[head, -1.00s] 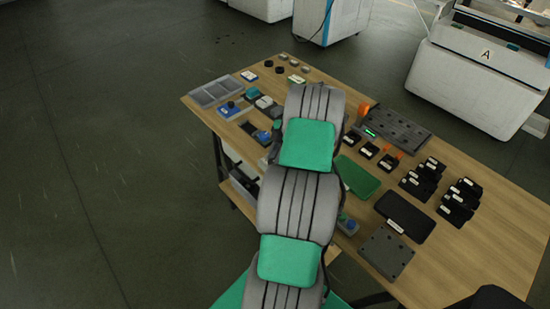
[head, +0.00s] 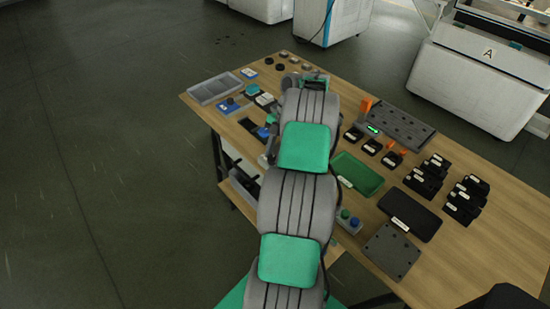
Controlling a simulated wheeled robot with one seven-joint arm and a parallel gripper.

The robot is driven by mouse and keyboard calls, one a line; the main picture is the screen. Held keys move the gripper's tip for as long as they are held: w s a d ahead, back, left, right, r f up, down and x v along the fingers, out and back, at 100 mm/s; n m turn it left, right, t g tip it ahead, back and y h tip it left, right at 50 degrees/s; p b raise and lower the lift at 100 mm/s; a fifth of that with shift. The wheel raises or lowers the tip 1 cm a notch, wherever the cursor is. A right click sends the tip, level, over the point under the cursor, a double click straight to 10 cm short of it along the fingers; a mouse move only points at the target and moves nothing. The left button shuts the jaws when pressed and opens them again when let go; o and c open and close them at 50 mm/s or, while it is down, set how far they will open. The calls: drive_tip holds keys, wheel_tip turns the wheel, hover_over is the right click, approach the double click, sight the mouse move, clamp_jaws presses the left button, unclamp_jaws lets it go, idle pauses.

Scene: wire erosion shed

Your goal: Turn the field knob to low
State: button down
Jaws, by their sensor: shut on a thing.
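I cannot pick out the field knob for certain, as the labels are too small to read. A blue knob (head: 262,133) on a dark base stands just left of my arm, partly covered by it. Another knob stands on a blue plate (head: 230,106) near the left edge of the table. A grey box (head: 347,220) with a green and a blue button or knob stands just right of my arm. My arm reaches up over the table and bends at its far end. My gripper's fingers are hidden behind the arm.
The wooden table (head: 480,250) holds a grey divided tray (head: 213,88), a green tray (head: 367,182), a black tray (head: 418,222), a dark perforated plate (head: 400,128) and several black labelled blocks. A white machine marked A (head: 480,75) stands behind.

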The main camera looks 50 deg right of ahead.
drive_tip(key=n, duration=0.2)
drive_tip(key=n+g, duration=0.1)
drive_tip(key=n, duration=0.1)
drive_tip(key=n+g+b, duration=0.1)
drive_tip(key=n, duration=0.1)
drive_tip(key=shift+w+a, duration=0.1)
drive_tip(key=shift+w, duration=0.15)
idle(0.5)
drive_tip(key=c, duration=1.1)
unclamp_jaws()
drive_tip(key=shift+o, duration=0.2)
